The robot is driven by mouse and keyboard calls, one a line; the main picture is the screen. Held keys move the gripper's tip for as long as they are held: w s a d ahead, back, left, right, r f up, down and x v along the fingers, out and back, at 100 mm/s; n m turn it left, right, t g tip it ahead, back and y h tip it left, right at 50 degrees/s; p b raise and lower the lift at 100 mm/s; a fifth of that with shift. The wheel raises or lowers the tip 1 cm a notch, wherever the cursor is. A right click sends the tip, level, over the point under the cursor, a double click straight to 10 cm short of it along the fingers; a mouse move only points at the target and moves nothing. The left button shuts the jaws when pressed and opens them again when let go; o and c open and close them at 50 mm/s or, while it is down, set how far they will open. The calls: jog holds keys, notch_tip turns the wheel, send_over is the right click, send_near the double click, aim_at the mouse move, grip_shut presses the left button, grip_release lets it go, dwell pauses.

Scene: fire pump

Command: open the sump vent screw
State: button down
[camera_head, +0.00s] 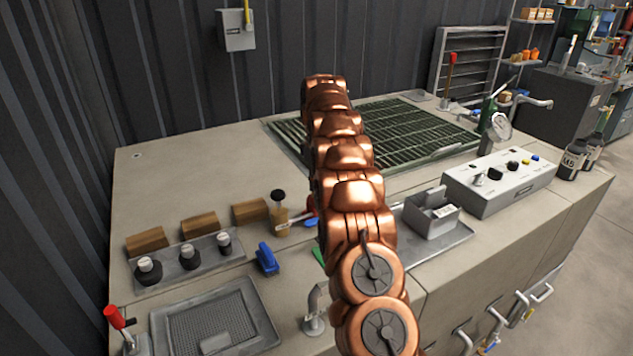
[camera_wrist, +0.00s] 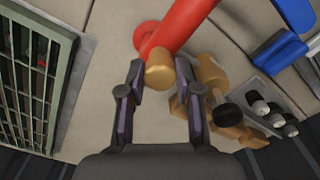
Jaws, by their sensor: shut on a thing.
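In the wrist view, a short brass cylinder (camera_wrist: 158,72), which looks like the vent screw, sits at the side of a red cylindrical body (camera_wrist: 182,22). My gripper (camera_wrist: 159,72) has one dark finger on each side of the brass piece and is shut on it. I cannot tell from this view whether the screw has turned. In the head view, my copper-coloured arm hides the gripper and the screw; only a bit of red (camera_head: 313,214) shows beside the arm.
A brass fitting with a black knob (camera_head: 279,215) stands close by, also in the wrist view (camera_wrist: 228,114). A blue handle (camera_head: 267,258) and a plate with black knobs (camera_head: 190,260) lie left of my arm. A green grating (camera_head: 400,128) lies behind; a control box (camera_head: 500,182) stands right.

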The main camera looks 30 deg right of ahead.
dwell(0.5)
jog(key=c, duration=0.8)
grip_release()
